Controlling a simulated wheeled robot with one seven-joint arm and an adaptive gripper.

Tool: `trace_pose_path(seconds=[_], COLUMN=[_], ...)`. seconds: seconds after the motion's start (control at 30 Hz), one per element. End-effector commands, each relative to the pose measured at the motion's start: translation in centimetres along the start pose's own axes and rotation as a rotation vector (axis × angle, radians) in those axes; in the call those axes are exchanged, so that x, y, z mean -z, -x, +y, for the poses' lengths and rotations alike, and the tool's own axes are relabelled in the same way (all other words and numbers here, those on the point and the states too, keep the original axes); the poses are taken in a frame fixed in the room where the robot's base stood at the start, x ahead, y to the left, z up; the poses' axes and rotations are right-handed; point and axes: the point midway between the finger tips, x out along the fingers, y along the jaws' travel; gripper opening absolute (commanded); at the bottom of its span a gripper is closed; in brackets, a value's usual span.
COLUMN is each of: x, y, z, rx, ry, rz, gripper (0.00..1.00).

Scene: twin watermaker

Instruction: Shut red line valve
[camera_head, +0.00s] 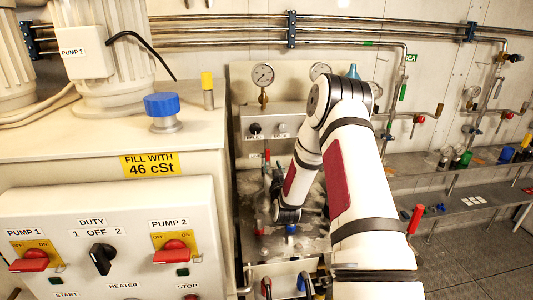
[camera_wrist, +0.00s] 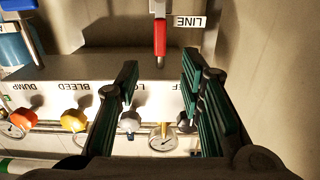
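The red line valve lever (camera_wrist: 159,38) shows at the top middle of the wrist view, beside an upside-down LINE label (camera_wrist: 189,22). Its red grip points down in the picture, towards my gripper. My gripper (camera_wrist: 160,70) is open and empty, with one dark green-padded finger on each side of the lever's line. The lever's tip appears between the fingertips in the picture; I see no contact, and the depth between them is unclear. In the head view my arm covers much of the panel, and the gripper cannot be made out clearly.
A blue-handled part (camera_wrist: 20,8) is at upper left. The pump control box (camera_head: 110,240) stands left of my arm.

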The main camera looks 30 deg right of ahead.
Motion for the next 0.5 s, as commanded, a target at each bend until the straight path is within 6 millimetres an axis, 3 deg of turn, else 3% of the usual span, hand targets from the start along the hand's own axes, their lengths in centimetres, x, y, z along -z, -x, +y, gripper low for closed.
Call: trace_pose_path(seconds=[0.3,0.5], x=[0.0,-0.1], y=[-6.3,-9.2], z=[0.0,0.0], rx=[-0.001,-0.001], ry=[-0.001,0.000], rz=[0.002,0.000], gripper=[0.35,0.35])
